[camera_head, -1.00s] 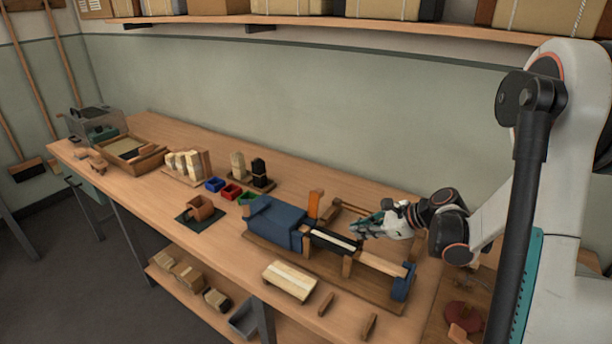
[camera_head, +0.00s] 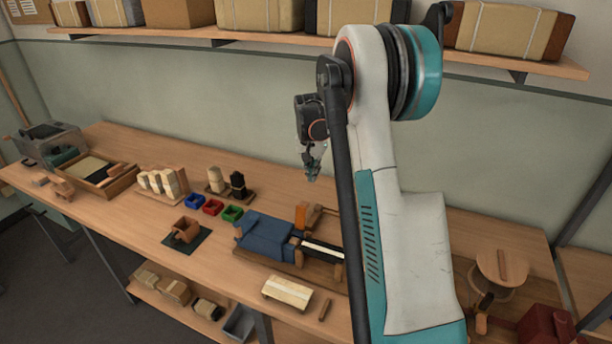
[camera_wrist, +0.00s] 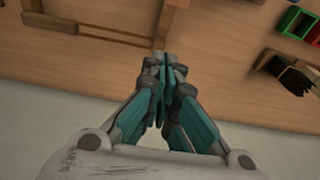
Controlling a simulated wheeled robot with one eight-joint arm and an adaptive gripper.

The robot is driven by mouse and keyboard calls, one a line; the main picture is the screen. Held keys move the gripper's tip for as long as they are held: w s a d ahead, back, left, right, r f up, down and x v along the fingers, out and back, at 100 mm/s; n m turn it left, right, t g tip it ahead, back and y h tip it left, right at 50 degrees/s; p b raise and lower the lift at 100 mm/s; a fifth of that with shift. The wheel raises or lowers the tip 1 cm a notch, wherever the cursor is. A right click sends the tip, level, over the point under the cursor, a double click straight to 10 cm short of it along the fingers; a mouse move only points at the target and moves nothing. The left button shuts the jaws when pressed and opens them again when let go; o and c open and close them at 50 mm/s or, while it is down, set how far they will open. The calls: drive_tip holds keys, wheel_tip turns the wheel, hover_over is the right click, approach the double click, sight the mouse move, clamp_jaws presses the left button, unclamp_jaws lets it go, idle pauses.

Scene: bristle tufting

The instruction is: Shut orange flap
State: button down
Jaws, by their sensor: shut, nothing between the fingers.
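The orange flap (camera_head: 301,216) stands upright at the back of the blue machine (camera_head: 266,236) on the bench. An orange-brown piece, probably the same flap, shows at the top edge of the wrist view (camera_wrist: 178,4). My gripper (camera_head: 313,178) points down in the air above and behind the flap, apart from it. In the wrist view its fingertips (camera_wrist: 164,60) are together with nothing between them. My arm hides the right end of the machine in the head view.
Blue, red and green bins (camera_head: 213,207) stand left of the machine, near black and pale brushes (camera_head: 237,182). A striped block (camera_head: 287,292) lies in front. A round wooden stool-like piece (camera_head: 502,268) is at the right. A loaded shelf (camera_head: 290,38) runs along the wall above.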

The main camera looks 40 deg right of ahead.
sight(303, 215)
wheel_tip(303, 215, down, 8)
drive_tip(key=d+b, duration=0.1)
drive_tip(key=b, duration=0.1)
drive_tip(key=a, duration=0.1)
drive_tip(key=s+a, duration=0.1)
drive_tip(key=a+r, duration=0.1)
drive_tip(key=shift+s+a+b, duration=0.15)
drive_tip(key=shift+b, duration=0.15)
drive_tip(key=shift+a, duration=0.1)
